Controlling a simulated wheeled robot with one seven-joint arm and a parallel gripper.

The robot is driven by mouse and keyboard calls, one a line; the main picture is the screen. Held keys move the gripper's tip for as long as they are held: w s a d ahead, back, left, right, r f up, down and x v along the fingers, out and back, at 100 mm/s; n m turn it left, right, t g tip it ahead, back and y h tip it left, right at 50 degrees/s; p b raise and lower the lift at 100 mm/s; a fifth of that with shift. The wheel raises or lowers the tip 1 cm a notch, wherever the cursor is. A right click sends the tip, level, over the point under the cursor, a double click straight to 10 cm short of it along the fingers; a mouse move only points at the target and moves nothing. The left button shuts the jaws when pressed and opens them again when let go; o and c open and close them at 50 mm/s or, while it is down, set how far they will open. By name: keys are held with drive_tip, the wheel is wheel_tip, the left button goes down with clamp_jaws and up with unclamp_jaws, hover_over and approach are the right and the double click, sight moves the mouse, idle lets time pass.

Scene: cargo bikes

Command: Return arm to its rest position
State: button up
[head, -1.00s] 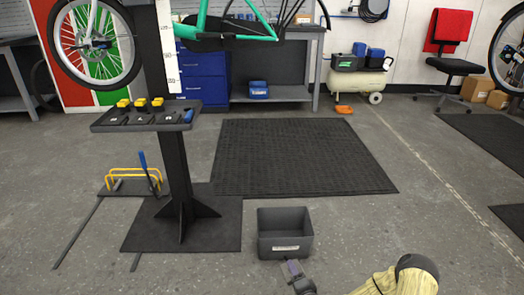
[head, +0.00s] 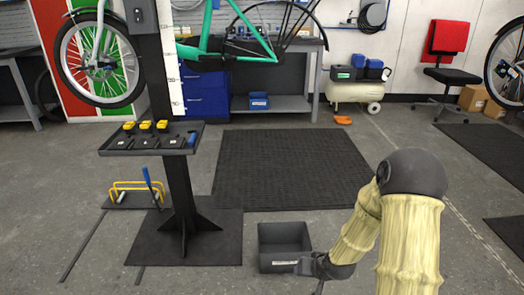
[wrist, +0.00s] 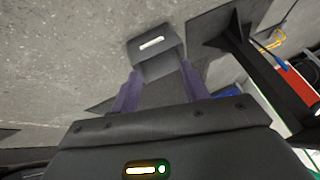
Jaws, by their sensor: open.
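My arm rises from the lower right of the head view, with yellow-sleeved links and a dark elbow. My gripper (head: 292,266) is at its end, in front of the lower right part of the dark grey bin (head: 284,235) on the floor. In the wrist view the two purple fingers of my gripper (wrist: 160,88) stand apart with nothing between them. The bin (wrist: 150,68) shows beyond the fingertips there. It looks empty in the head view.
A pedestal tray (head: 150,141) with yellow-topped items stands left of the bin. A black floor mat (head: 290,165) lies behind the bin. A teal bike (head: 210,40) hangs above. An orange item (head: 343,120) lies on the floor at the back.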

drive_tip(key=s+d+r+g+h+p, duration=0.1)
drive_tip(key=s+r+g+p, duration=0.15)
drive_tip(key=s+r, duration=0.7)
drive_tip(key=s+r+g+h+p, duration=0.1)
drive_tip(key=s+r+h+p, duration=0.15)
drive_tip(key=s+r, duration=0.7)
drive_tip(key=w+r+p, duration=0.3)
drive_tip(key=r+p, duration=3.5)
drive_tip(key=r, duration=0.3)
drive_tip(key=shift+n+y+p, duration=0.3)
drive_tip(key=shift+n+y, duration=0.1)
drive_tip(key=shift+y, duration=0.05)
drive_tip(key=shift+w+d, duration=0.1)
